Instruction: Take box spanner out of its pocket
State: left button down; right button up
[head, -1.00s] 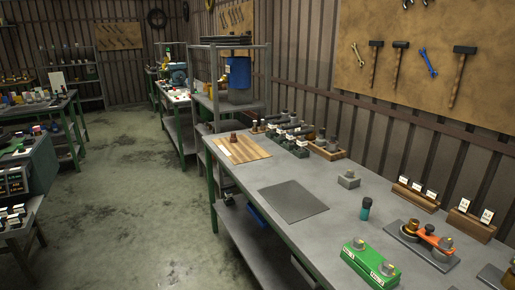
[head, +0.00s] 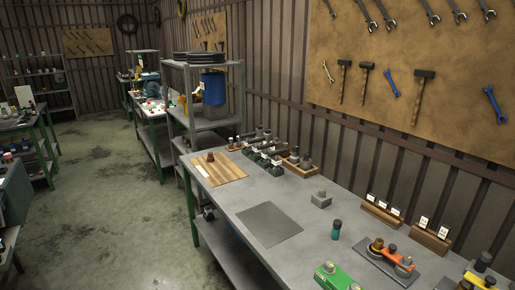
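I cannot pick out the box spanner or its pocket for certain at this distance. Small upright grey and dark parts stand in a wooden holder (head: 299,169) and a row of dark green blocks (head: 262,158) toward the far end of the workbench (head: 330,190). Neither of my grippers is in view.
A grey mat (head: 268,224) and a wooden board (head: 218,169) lie on the bench. Nearer are a grey block (head: 321,200), a teal bottle (head: 336,232), an orange assembly (head: 393,259), a green block (head: 335,278) and card holders (head: 382,212). Bare bench surrounds the mat.

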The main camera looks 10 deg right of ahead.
aim_at(276, 161)
jog(key=i+j, duration=0.25)
jog(key=i, duration=0.25)
jog(key=i+j, duration=0.25)
jog(key=i, duration=0.25)
